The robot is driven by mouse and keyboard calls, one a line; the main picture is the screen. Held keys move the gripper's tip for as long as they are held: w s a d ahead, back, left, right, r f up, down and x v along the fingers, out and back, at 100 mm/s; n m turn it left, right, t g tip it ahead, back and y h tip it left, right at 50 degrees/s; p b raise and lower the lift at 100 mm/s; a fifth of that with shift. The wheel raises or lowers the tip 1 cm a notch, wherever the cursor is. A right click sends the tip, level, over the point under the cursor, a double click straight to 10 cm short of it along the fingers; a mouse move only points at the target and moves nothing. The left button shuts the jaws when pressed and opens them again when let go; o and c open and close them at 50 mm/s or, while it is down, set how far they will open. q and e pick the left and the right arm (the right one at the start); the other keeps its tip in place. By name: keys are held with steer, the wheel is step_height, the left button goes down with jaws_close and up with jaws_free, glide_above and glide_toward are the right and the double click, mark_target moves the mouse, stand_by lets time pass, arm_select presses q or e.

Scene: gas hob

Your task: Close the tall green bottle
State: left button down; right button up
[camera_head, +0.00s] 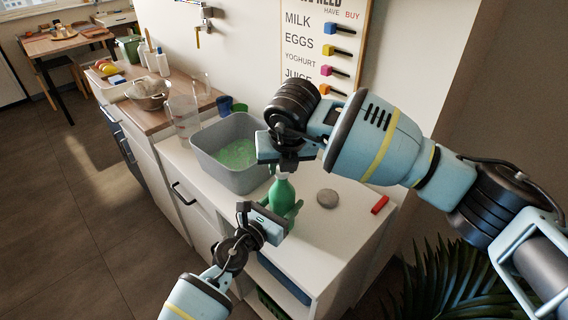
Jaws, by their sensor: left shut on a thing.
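The green bottle (281,194) stands upright near the front of the white counter. My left gripper (282,221), coming from the lower left, is shut on the bottle's lower body. My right gripper (288,167) points down directly above the bottle, at its neck. It hides the bottle's top, so I cannot see whether a cap is there or whether these jaws are open or shut.
A grey tub (213,146) with green contents stands behind and left of the bottle. A round grey disc (327,198) and a red block (380,204) lie to the right on the counter (343,222). A clear jug (183,117) and blue cups (225,105) stand further back.

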steer(key=m, duration=0.1)
steer(key=m+h, duration=0.1)
steer(key=m, duration=0.1)
steer(key=m+h, duration=0.1)
steer(key=m, duration=0.1)
steer(key=shift+a, duration=0.25)
steer(key=m+h, duration=0.1)
steer(key=m, duration=0.3)
steer(key=shift+w+a, duration=0.1)
steer(key=shift+a, duration=0.05)
steer(key=m, duration=0.2)
steer(key=m+g+h, duration=0.1)
steer(key=shift+w+m+g+h, duration=0.1)
steer(key=shift+m+g+h, duration=0.2)
steer(key=shift+m, duration=0.1)
steer(key=m+g, duration=0.1)
steer(key=m, duration=0.3)
steer(key=shift+w+h, duration=0.1)
steer(key=shift+h, duration=0.3)
steer(key=o, duration=0.9)
